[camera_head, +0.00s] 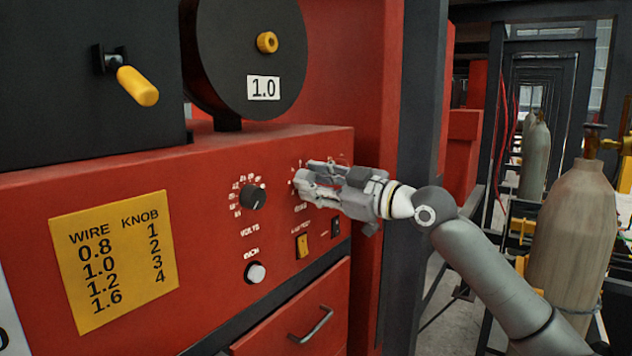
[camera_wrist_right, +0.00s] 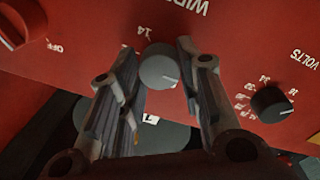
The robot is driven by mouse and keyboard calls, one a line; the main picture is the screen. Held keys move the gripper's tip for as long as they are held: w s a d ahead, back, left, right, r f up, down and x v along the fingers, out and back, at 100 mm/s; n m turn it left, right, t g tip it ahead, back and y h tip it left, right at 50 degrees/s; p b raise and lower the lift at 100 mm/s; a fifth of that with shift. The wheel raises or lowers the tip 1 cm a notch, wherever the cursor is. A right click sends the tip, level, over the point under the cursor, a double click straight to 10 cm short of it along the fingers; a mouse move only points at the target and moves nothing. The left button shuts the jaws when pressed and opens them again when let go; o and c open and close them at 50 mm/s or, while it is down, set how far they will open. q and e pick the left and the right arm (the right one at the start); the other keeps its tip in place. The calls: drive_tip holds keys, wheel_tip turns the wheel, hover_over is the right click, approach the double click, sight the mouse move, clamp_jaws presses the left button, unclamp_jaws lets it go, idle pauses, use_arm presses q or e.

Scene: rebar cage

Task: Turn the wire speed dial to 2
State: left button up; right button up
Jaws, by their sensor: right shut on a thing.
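The wire speed dial is a round grey knob (camera_wrist_right: 158,66) on the red panel, with a short pale mark toward the right in the wrist view. Part of an upside-down "WIRE" label and a "14" show near it. My right gripper (camera_wrist_right: 157,58) has a finger on each side of the knob and is shut on it. In the head view my right gripper (camera_head: 312,182) reaches the panel from the right and hides the knob and most of its scale. The dial's exact setting cannot be read. My left gripper is not in view.
The black volts dial (camera_head: 253,197) sits just left of my gripper. Below are a white button (camera_head: 256,272) and a yellow switch (camera_head: 302,246). A yellow card (camera_head: 115,258) pairs wire 1.0 with knob 2. The black reel (camera_head: 225,55) above reads 1.0. Gas cylinders stand at right.

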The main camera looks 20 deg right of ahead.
drive_tip(key=n+b, duration=0.2)
drive_tip(key=n, duration=0.7)
drive_tip(key=shift+f+n+y, duration=0.1)
drive_tip(key=shift+n+y, duration=0.2)
drive_tip(key=shift+n, duration=0.1)
idle(0.4)
drive_tip(key=o, duration=1)
drive_tip(key=shift+o, duration=0.2)
drive_tip(key=v, duration=1.2)
